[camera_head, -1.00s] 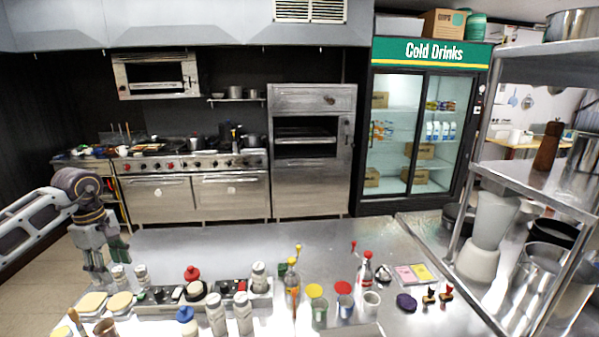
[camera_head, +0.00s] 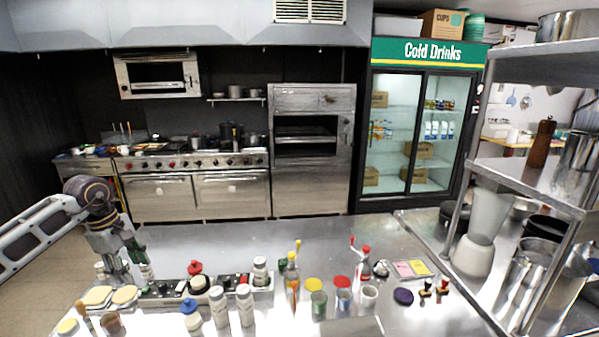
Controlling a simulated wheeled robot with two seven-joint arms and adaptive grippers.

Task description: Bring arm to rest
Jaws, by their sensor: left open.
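My left arm comes in from the left edge, and my left gripper (camera_head: 124,272) points down over the left end of the steel counter (camera_head: 225,238). It is open, with nothing seen between its fingers. Its fingers are close to the shakers (camera_head: 147,272) at the left of the condiment tray, partly covering that spot; I cannot tell whether they touch. My right gripper is not in view.
The counter front is crowded with a condiment tray (camera_head: 165,301), white bottles (camera_head: 245,305), an orange bottle (camera_head: 292,279), cups (camera_head: 319,305) and stamps (camera_head: 443,287). A steel shelf rack (camera_head: 530,185) stands at the right. The counter's back middle is clear.

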